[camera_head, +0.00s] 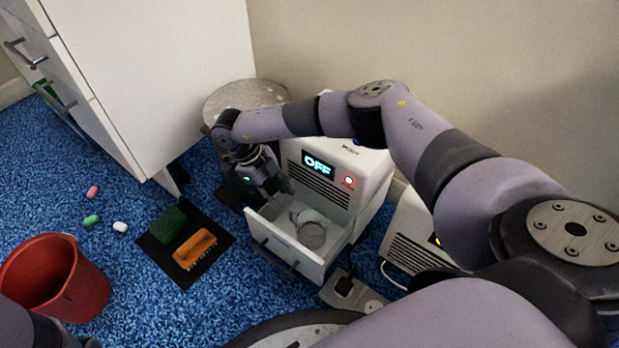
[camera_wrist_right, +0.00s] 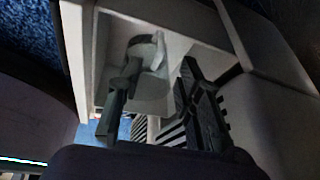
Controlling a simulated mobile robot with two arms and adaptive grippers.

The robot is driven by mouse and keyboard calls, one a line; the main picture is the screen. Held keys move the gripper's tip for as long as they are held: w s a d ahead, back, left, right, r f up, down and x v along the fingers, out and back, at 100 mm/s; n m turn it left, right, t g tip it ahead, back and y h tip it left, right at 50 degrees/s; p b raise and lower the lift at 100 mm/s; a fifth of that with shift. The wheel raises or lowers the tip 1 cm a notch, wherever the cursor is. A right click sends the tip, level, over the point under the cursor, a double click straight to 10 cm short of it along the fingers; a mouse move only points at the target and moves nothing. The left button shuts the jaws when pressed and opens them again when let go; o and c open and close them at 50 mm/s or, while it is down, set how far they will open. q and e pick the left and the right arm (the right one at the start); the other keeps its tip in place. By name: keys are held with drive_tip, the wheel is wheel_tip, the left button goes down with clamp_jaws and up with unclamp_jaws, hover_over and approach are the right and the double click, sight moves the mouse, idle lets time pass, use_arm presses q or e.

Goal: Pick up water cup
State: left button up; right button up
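A grey cup (camera_head: 311,233) lies in the open drawer (camera_head: 268,233) of a white machine (camera_head: 357,172) whose display reads OFF. My right gripper (camera_head: 272,187) is above the drawer's back left side, pointing down toward it, apart from the cup in this view. In the right wrist view its two dark fingers (camera_wrist_right: 158,80) are spread apart with nothing held between them. The cup (camera_wrist_right: 147,48) shows there in the drawer, partly hidden behind the left finger. I cannot tell whether that finger touches it. My left gripper is not in view.
A second white unit (camera_head: 408,238) stands right of the machine. A red bucket (camera_head: 55,280), a dark mat (camera_head: 222,240) with an orange brush (camera_head: 195,248) and a green block (camera_head: 167,225) are at left. A white cabinet (camera_head: 160,70) stands behind them.

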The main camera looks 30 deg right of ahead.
sight(290, 211)
drive_tip(key=b+x, duration=0.5)
drive_tip(key=x, duration=0.1)
drive_tip(key=shift+f, duration=0.35)
drive_tip(key=shift+r, duration=0.15)
drive_tip(key=shift+c, duration=0.4)
clamp_jaws()
